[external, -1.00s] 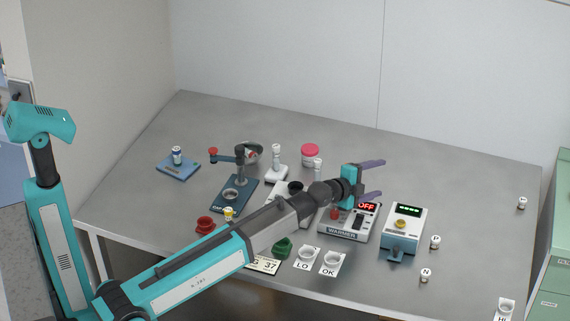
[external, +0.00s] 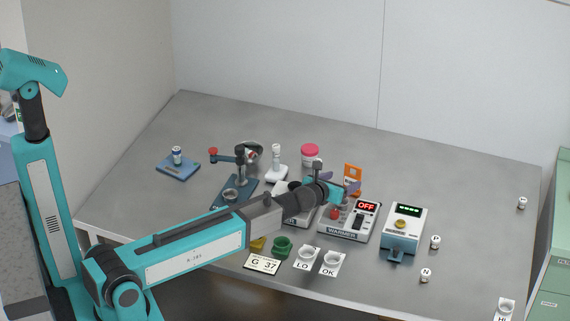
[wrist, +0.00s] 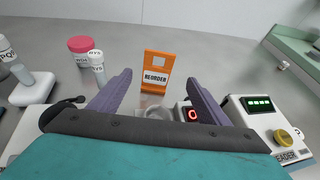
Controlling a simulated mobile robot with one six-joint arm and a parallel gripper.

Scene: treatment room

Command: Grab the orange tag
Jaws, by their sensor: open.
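The orange tag (external: 352,177) stands upright on the table behind the warmer in the external view. In the wrist view the orange tag (wrist: 157,70) reads "REORDER", has a hole near its top, and shows ahead between my fingers. My gripper (external: 350,186) is over the warmer, just short of the tag. In the wrist view my gripper (wrist: 157,88) is open, with a purple finger on each side and nothing between them. The tag is apart from both fingers.
The warmer (external: 343,231) with its red "OFF" display lies under my gripper. The reader (external: 403,240) stands to its right. A pink-lidded jar (external: 310,154) and a white vial (wrist: 96,64) stand left of the tag. The table (external: 450,180) is clear behind and right.

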